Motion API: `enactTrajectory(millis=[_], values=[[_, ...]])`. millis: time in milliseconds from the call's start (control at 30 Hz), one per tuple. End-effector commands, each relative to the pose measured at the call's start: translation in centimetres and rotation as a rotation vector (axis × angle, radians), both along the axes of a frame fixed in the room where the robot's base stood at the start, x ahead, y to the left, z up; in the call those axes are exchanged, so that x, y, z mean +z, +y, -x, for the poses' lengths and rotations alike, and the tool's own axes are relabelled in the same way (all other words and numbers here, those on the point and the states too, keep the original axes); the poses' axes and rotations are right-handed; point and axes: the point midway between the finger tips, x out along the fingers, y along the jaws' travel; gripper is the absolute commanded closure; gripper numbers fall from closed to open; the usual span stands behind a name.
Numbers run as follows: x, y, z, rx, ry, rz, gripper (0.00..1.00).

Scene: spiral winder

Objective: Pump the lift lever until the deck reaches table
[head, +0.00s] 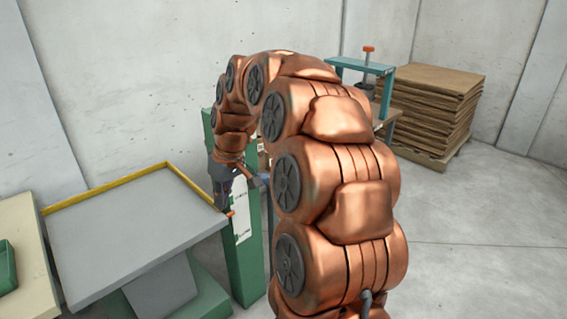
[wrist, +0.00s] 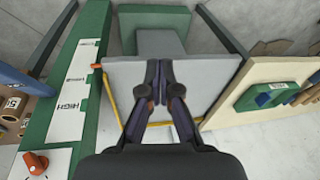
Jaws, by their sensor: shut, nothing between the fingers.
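The lift deck (head: 140,230) is a grey plate with a yellow rim along its back and right edges. It also shows beneath my fingers in the wrist view (wrist: 205,75). Beside it stands a green post (head: 242,260) with a white scale; one mark reads HIGH (wrist: 70,107). A small orange pointer (head: 230,213) sits at the deck's edge by the scale. The beige table (head: 18,235) is left of the deck. My gripper (head: 221,204) points down over the deck's right corner, fingers together and empty (wrist: 162,65). I cannot make out the lift lever for certain.
A green tray (wrist: 265,95) with small items lies on the table. An orange knob (wrist: 36,162) is near the post's end. A teal-framed press (head: 362,68) and a stack of brown sheets (head: 435,105) stand behind my arm. The floor at right is clear.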

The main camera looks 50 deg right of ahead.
Motion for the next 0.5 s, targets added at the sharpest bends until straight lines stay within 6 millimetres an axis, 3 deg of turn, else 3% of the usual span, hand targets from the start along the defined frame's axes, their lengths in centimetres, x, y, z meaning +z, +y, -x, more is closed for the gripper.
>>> enactTrajectory(millis=[200, 400, 500], values=[[2.8, -10.5, -4.6, -0.054, -0.108, 0.024, 1.00], [4.1, -20.5, -5.9, -0.105, -0.186, 0.079, 1.00], [4.3, -24.4, -5.7, -0.127, -0.208, 0.106, 1.00]])
